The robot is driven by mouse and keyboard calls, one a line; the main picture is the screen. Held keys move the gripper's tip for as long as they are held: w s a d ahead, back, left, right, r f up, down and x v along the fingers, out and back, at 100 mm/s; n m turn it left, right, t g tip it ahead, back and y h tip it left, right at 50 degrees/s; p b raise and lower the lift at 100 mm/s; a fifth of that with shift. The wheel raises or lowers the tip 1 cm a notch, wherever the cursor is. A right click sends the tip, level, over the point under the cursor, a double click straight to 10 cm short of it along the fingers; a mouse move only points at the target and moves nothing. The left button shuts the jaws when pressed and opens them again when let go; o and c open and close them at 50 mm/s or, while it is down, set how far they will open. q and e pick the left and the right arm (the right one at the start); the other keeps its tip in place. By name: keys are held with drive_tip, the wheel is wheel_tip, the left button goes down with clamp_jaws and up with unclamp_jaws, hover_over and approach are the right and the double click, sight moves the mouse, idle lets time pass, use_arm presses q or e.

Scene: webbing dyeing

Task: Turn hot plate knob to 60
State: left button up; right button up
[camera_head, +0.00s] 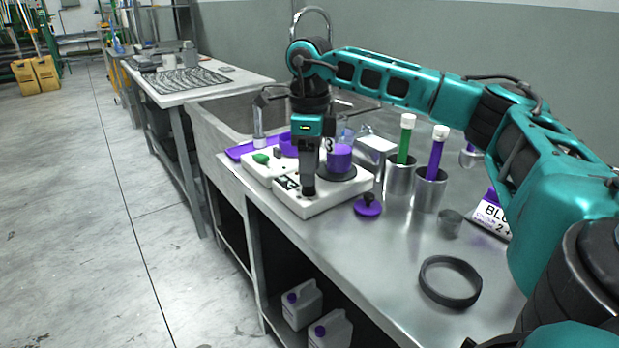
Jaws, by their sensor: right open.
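The white hot plate (327,203) stands on the steel counter, with a dark round plate on its top. A purple pot (340,158) sits on that round plate. A small black-and-white marked panel (287,182) shows on its front left part. My right gripper (308,190) points straight down at the front of the hot plate, right beside this panel. Its jaws are open, though the gap between the fingers is hard to see from here. The knob is hidden behind or under the fingers, and I cannot tell whether they touch it. My left gripper is out of view.
A white device with a green item (261,158) stands left of the hot plate. A purple lid (367,205), metal beakers (430,190) with green and purple tubes, a black ring (450,281) and a labelled bag (491,215) lie to the right.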

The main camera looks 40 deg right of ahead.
drive_tip(key=shift+f, duration=1.15)
clamp_jaws()
